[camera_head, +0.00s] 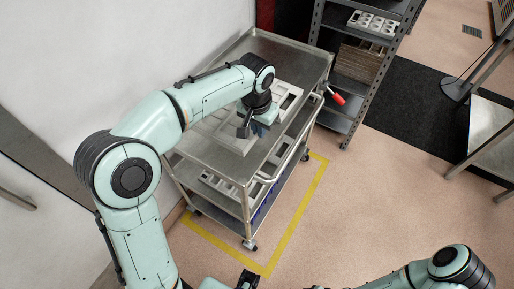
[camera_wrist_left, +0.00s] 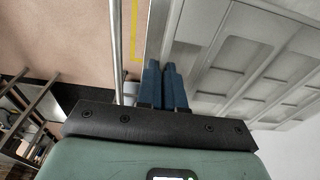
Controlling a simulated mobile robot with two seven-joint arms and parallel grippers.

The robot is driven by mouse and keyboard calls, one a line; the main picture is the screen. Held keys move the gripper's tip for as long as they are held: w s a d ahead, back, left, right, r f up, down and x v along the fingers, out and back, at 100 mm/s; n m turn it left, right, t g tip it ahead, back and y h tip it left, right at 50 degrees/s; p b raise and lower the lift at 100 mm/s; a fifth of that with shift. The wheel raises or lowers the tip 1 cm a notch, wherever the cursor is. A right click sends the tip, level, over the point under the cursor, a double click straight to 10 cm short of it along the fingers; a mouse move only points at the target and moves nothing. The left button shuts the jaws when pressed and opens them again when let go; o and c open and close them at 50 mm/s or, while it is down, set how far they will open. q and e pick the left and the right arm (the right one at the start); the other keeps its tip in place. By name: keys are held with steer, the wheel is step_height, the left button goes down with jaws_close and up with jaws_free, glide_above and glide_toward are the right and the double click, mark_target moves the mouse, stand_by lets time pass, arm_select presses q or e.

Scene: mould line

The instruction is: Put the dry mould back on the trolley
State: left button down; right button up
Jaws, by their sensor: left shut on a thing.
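The pale grey mould (camera_head: 290,97), with rectangular recesses, is at the top shelf of the metal trolley (camera_head: 285,50). My left arm hides part of it, so I cannot tell whether it rests flat on the shelf. My left gripper (camera_head: 252,128) is over the trolley top at the mould. In the left wrist view, the blue fingers (camera_wrist_left: 163,72) are close together, shut on the edge of the mould (camera_wrist_left: 235,55), whose panelled face fills the right side. My right gripper is out of view; only part of that arm shows at the lower right.
Other moulds (camera_head: 215,183) lie on the trolley's lower shelf. A red-handled item (camera_head: 335,98) is at the trolley's right side. A grey rack (camera_head: 350,75) stands behind. Yellow floor tape (camera_head: 300,215) surrounds the trolley.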

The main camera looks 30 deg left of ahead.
mark_target(260, 153)
arm_select(q)
step_height(260, 153, down, 10)
steer(key=shift+w+r+b, duration=0.1)
steer(key=shift+r+b, duration=0.1)
steer(key=shift+b, duration=0.3)
steer(key=shift+f, duration=0.2)
steer(key=c, duration=1.3)
jaws_free()
steer(key=shift+r, duration=0.55)
steer(key=r, duration=0.3)
steer(key=s+r+p, duration=0.1)
steer(key=r, duration=0.7)
steer(key=shift+s+r, duration=0.15)
steer(key=shift+s, duration=0.1)
